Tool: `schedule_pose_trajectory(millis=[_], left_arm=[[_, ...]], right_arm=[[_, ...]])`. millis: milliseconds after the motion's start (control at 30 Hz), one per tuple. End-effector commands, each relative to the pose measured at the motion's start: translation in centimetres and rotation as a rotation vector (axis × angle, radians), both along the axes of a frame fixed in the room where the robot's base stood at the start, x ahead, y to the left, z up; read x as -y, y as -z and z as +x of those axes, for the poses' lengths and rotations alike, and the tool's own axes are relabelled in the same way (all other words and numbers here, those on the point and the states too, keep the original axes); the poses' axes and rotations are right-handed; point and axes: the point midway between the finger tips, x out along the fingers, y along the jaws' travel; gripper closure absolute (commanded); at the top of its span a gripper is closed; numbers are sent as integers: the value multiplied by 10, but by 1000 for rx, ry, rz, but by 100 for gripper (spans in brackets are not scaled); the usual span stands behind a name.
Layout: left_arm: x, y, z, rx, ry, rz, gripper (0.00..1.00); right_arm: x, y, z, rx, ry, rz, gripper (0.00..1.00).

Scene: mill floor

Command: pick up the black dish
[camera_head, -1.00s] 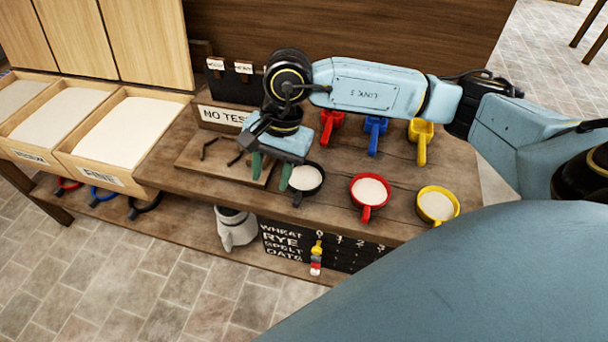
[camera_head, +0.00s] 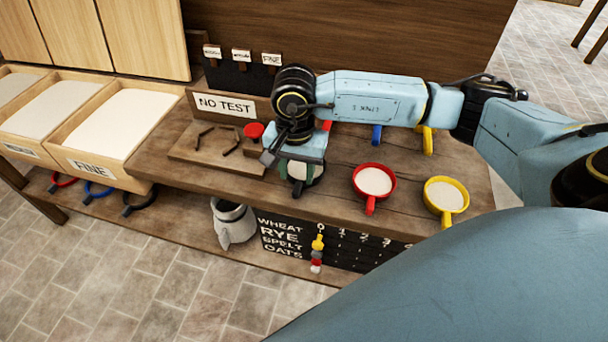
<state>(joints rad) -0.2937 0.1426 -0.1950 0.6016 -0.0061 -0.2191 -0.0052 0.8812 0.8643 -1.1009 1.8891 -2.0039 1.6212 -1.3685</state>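The black dish (camera_head: 299,185) holds pale flour and has a short handle toward the front of the wooden bench. My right gripper (camera_head: 301,171) comes down over it from above, with its green fingers apart on either side of the dish. The gripper's body hides the dish's back part. I cannot tell whether the fingers touch the dish. My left gripper is not in view.
A red dish (camera_head: 374,181) and a yellow dish (camera_head: 446,195), both with flour, stand to the right. Red, blue and yellow scoops behind are partly hidden by my arm. A NO TEST sign (camera_head: 227,104) stands behind a wooden board (camera_head: 190,157) at left.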

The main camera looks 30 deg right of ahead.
Motion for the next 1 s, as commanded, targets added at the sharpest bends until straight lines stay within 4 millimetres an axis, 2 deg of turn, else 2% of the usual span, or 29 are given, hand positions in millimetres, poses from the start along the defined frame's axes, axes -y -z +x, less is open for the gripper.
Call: schedule_pose_trajectory(millis=[33, 200, 467, 767, 1000], left_arm=[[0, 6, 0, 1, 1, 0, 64], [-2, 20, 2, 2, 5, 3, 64], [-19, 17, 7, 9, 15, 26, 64], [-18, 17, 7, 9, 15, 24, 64], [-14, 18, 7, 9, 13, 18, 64]], right_arm=[[0, 12, -2, -4, 0, -1, 60], [0, 37, -2, -2, 0, 1, 60], [1, 38, -2, -1, 0, 0, 60], [1, 37, -2, -1, 0, 0, 99], [1, 37, -2, -1, 0, 1, 100]])
